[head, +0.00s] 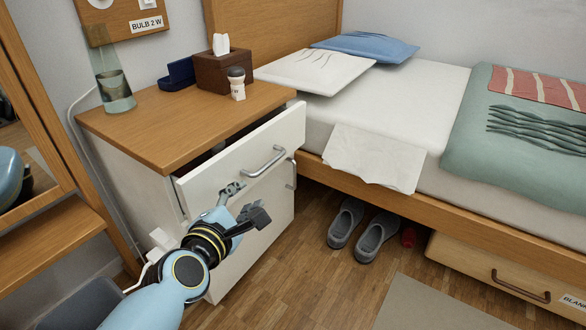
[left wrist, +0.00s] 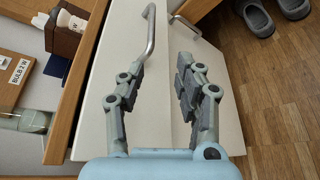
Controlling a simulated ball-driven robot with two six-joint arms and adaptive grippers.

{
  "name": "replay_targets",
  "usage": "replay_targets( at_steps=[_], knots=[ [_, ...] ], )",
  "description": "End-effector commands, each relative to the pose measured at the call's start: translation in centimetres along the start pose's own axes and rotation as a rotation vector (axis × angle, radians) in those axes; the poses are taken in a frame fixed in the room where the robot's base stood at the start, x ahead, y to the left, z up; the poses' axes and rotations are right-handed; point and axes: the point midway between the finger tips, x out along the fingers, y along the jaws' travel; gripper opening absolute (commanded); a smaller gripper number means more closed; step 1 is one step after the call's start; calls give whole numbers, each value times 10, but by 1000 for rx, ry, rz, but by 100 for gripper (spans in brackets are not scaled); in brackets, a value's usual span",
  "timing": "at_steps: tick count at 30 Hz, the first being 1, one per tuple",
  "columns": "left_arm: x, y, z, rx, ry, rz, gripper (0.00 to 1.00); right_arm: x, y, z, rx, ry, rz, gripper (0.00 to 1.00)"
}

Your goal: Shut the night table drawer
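The night table has a wooden top (head: 190,118) and white fronts. Its upper drawer (head: 225,170) is pulled out, with a dark gap showing between drawer front and top. A metal bar handle (head: 264,162) is on the drawer front; the handle also shows in the left wrist view (left wrist: 149,35). My left gripper (head: 248,200) is in front of the night table, below and left of the handle. In the left wrist view its fingers (left wrist: 160,80) are spread apart with nothing between them, facing the white front. Contact with the front cannot be told. My right gripper is not in view.
Open floor lies in front.

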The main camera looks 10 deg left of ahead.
Motion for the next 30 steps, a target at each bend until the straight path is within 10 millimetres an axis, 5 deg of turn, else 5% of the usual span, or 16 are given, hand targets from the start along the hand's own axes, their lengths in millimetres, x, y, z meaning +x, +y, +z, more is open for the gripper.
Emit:
replay_targets(
  at_steps=[4, 18, 30],
  knots=[
    [14, 14, 9, 2, -15, 23, 34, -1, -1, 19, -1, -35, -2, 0],
    [98, 13, 9, 6, -14, 20, 34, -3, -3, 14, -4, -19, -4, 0],
    [116, 14, 10, 6, -14, 20, 34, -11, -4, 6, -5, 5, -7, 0]
  ],
)
